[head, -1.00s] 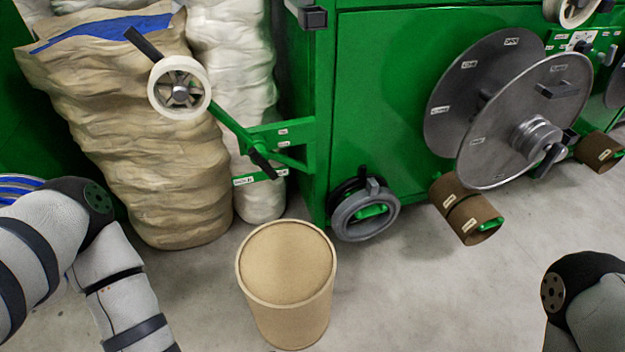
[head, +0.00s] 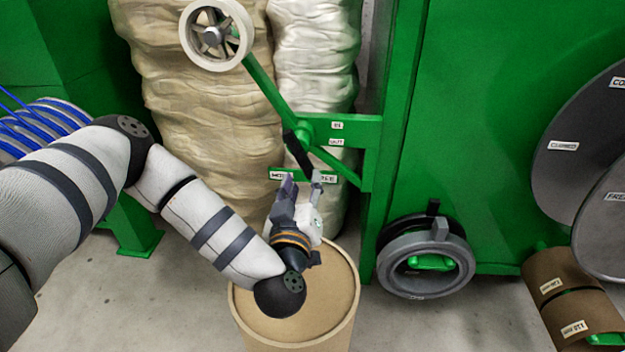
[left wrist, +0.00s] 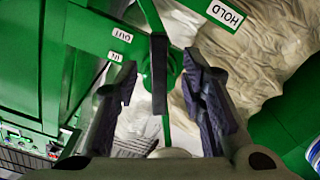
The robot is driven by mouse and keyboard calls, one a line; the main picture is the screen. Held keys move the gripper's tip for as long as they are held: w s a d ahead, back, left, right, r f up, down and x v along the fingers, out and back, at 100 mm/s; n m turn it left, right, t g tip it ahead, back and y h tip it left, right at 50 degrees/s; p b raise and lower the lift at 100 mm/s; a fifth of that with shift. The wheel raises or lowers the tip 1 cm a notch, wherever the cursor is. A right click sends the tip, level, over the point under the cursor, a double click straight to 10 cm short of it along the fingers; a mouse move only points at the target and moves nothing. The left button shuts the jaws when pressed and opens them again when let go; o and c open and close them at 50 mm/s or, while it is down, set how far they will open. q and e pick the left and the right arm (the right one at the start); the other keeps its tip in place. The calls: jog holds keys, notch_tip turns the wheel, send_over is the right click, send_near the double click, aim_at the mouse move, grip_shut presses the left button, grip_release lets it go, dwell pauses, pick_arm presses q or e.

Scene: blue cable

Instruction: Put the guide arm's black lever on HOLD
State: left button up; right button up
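The guide arm (head: 262,82) is a green bar with a white spoked roller (head: 214,36) at its upper end. A HOLD label (left wrist: 225,14) shows in the left wrist view; the label strip (head: 291,174) below the lever is partly hidden by my gripper in the head view. My left gripper (head: 303,184) is at the lever's lower end. In the left wrist view its fingers stand open, with the lever (left wrist: 159,78) between them and gaps on both sides. My right gripper is out of view.
A round brown drum (head: 335,300) stands below my left gripper. Wrapped sacks (head: 200,130) stand behind the guide arm. The green machine (head: 475,110) with grey discs (head: 580,150) is on the right. A grey ring (head: 425,285) is at its base.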

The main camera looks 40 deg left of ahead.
aim_at(306, 169)
pick_arm(q)
jog(key=b+x, duration=0.1)
jog(key=x, duration=0.4)
jog(key=shift+w+f, duration=0.1)
jog(key=shift+w+a, duration=0.2)
jog(key=shift+w, duration=0.2)
grip_shut()
